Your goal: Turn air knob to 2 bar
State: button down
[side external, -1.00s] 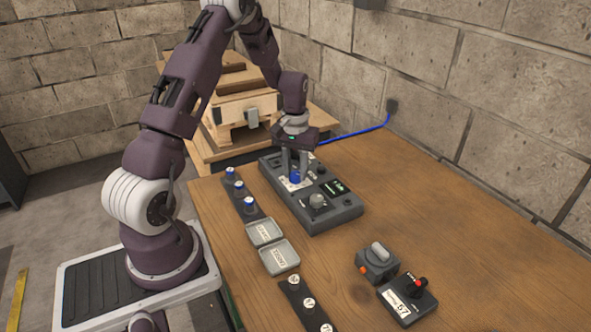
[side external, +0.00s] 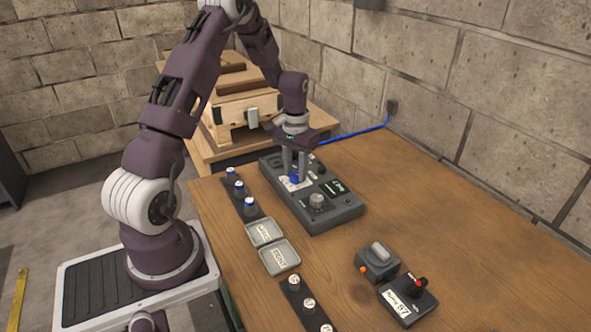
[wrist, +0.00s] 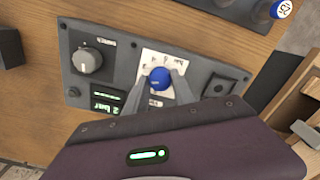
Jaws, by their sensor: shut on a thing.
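The blue air knob (wrist: 159,79) sits on a white dial label (wrist: 160,62) in the middle of the dark control panel (side external: 340,217). My gripper (side external: 294,177) points down at the panel and is shut on the blue knob. In the wrist view its two fingers press the knob from both sides. The small display (wrist: 108,103) on the panel reads "2 bar" in green. The fingers hide part of the dial label, and its marks are too small to read.
A grey knob (wrist: 88,60) is on the same panel. Strips with blue-topped pieces (side external: 239,187) and white-topped pieces (side external: 308,303), two grey trays (side external: 279,258), a switch box (side external: 377,262) and a red-knobbed box (side external: 409,298) stand on the table. The table's right side is clear.

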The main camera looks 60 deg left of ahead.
aim_at(296, 174)
jog(key=c, duration=1.1)
grip_release()
jog(key=shift+o, duration=0.2)
notch_tip(296, 174, up, 7)
jog(key=shift+r, duration=0.1)
jog(key=s+d+r+m+t, duration=0.1)
jog(key=s+d+r, duration=0.2)
jog(key=d+r, duration=0.4)
jog(key=s+d+r+m+t, duration=0.1)
jog(key=s+d+r+m, duration=0.15)
jog(key=d+r, duration=0.45)
jog(key=s+d+r+m+t, duration=0.1)
jog(key=s+d, duration=0.4)
jog(key=s, duration=0.2)
jog(key=s+d+r+m+t, duration=0.1)
jog(key=s+d+t, duration=0.1)
jog(key=s+d, duration=0.3)
jog(key=s, duration=0.3)
jog(key=shift+s+t, duration=0.3)
